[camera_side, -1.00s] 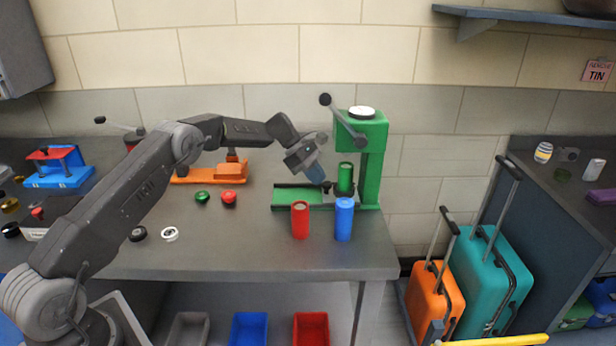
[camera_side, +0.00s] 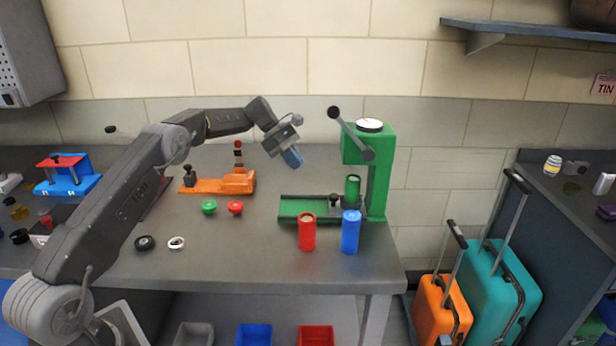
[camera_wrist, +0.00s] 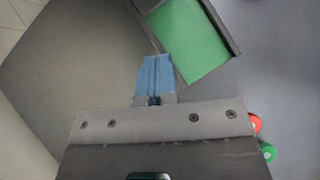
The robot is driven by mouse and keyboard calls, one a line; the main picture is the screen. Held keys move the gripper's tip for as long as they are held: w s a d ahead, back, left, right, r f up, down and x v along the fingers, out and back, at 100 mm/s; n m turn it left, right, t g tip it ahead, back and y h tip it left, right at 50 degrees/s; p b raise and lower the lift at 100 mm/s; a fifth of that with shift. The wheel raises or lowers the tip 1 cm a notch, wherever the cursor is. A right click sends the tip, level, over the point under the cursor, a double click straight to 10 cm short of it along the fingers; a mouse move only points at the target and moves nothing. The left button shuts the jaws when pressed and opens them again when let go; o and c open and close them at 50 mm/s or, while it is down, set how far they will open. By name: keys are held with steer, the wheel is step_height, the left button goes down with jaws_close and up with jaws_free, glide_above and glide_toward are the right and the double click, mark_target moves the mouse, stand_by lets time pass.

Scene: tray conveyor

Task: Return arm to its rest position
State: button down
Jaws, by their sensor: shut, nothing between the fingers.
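My gripper (camera_side: 293,158) hangs above the back of the grey workbench (camera_side: 240,262), up and left of the green press (camera_side: 378,180). Its blue fingers are shut with nothing between them; they also show in the wrist view (camera_wrist: 157,66). A green cylinder (camera_side: 352,190) stands at the press. The press's green slide tray (camera_side: 303,207) lies below and right of my fingers in the side view. In the wrist view the green tray surface (camera_wrist: 187,40) lies just beyond the fingertips in the picture; the fingers look apart from it.
A red cylinder (camera_side: 307,232) and a blue cylinder (camera_side: 351,233) stand at the bench's front right. An orange fixture (camera_side: 222,183), a green knob (camera_side: 209,207) and a red knob (camera_side: 235,208) sit to the left. The press lever (camera_side: 352,133) reaches up toward my gripper's side.

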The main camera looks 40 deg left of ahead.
steer(key=s+d+r+m+y, duration=0.4)
steer(key=s+d+r+m, duration=0.6)
steer(key=s+d+r, duration=0.45)
steer(key=s+d+f+m+t+y, duration=0.1)
steer(key=s+m, duration=0.4)
steer(key=s, duration=0.7)
steer(key=s+d+f+m+t+y, duration=0.2)
steer(key=s+d+m, duration=0.2)
steer(key=s, duration=0.9)
steer(key=m, duration=0.2)
steer(key=shift+s+m+y, duration=0.25)
steer(key=shift+m+y, duration=0.05)
steer(key=shift+y, duration=0.1)
steer(key=shift+f, duration=0.1)
